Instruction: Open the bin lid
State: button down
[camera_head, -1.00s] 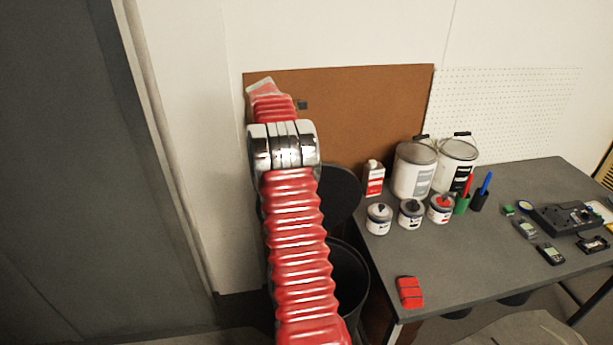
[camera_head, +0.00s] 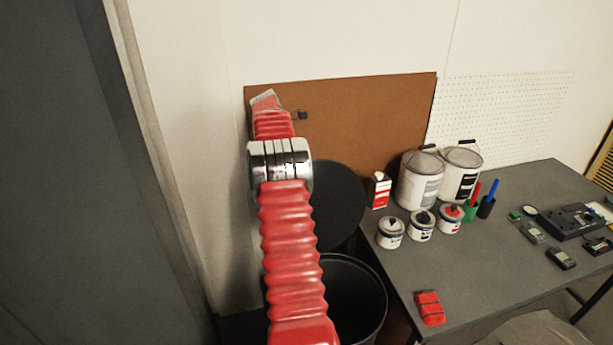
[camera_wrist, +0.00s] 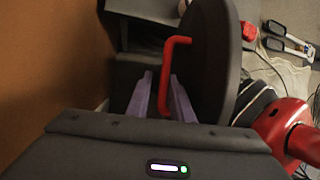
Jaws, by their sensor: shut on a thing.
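The bin (camera_head: 382,300) is a dark round container on the floor left of the table, and its mouth is open. Its round dark lid (camera_head: 338,205) stands raised, near upright, behind the mouth. In the wrist view the lid (camera_wrist: 213,60) is seen nearly edge-on, with a red bar handle (camera_wrist: 167,70) on its face. My gripper (camera_wrist: 161,88) is shut on this handle, its two pale purple fingers on either side of it. In the head view my red arm covers part of the lid and bin, and the gripper is hidden.
A brown board (camera_head: 375,110) leans on the wall behind the lid. The grey table (camera_head: 470,270) on the right carries paint cans (camera_head: 420,180), small pots, pens, electronics and a red block (camera_head: 430,308). A tall dark panel (camera_head: 60,180) stands at the left.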

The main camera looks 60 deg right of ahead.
jog(key=shift+w+f+t, duration=0.3)
jog(key=shift+w, duration=0.35)
jog(key=c, duration=1.8)
grip_release()
jog(key=shift+w, duration=0.1)
jog(key=shift+d, duration=0.15)
jog(key=shift+r, duration=0.1)
